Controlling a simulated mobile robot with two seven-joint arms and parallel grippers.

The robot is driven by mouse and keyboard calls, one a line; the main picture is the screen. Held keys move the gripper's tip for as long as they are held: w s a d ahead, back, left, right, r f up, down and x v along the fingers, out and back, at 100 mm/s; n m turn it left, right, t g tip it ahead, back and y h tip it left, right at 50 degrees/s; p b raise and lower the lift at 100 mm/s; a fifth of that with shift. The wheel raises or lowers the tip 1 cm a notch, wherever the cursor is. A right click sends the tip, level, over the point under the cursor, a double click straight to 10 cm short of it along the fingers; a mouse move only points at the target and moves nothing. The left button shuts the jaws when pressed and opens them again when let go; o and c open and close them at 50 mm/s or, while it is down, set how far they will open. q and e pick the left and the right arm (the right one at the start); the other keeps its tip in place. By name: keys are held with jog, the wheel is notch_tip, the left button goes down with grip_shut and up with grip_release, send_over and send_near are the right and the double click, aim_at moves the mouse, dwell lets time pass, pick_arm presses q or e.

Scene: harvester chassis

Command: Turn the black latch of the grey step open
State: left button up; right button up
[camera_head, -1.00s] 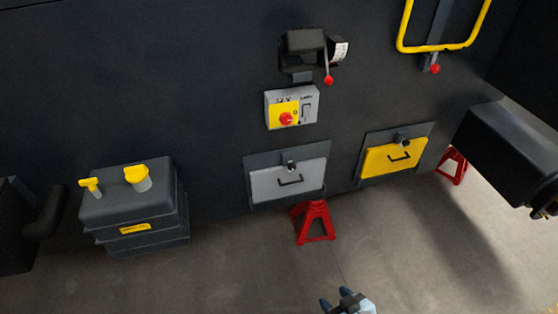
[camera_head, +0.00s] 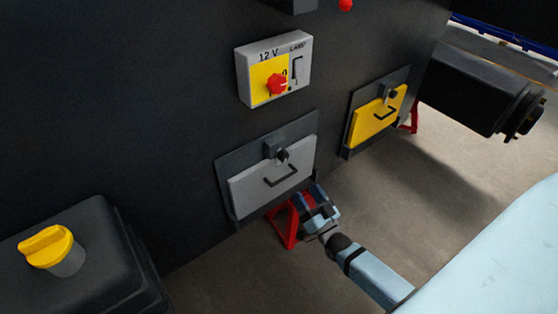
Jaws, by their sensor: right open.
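The grey step (camera_head: 254,195) is a folded panel on the dark chassis wall, with a black handle (camera_head: 282,177) on its face. Its black latch (camera_head: 281,154) sits at the middle of the panel's top edge. My right gripper (camera_head: 311,193) is open and empty, just beyond the lower right corner of the grey step, below and to the right of the latch. It appears in front of the red stand. Whether it touches the panel I cannot tell. My left gripper is out of view.
A yellow step (camera_head: 370,126) with its own latch is to the right. A 12 V switch box (camera_head: 272,70) with a red knob is above. A red stand (camera_head: 285,226) is partly hidden by my gripper. A dark tank with a yellow cap (camera_head: 47,248) is at the lower left. A black cylinder (camera_head: 470,95) juts out at right.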

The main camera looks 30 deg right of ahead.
aim_at(286, 157)
jog(key=x, duration=1.3)
jog(key=shift+w+r, duration=0.15)
jog(key=shift+c, duration=0.3)
jog(key=c, duration=0.9)
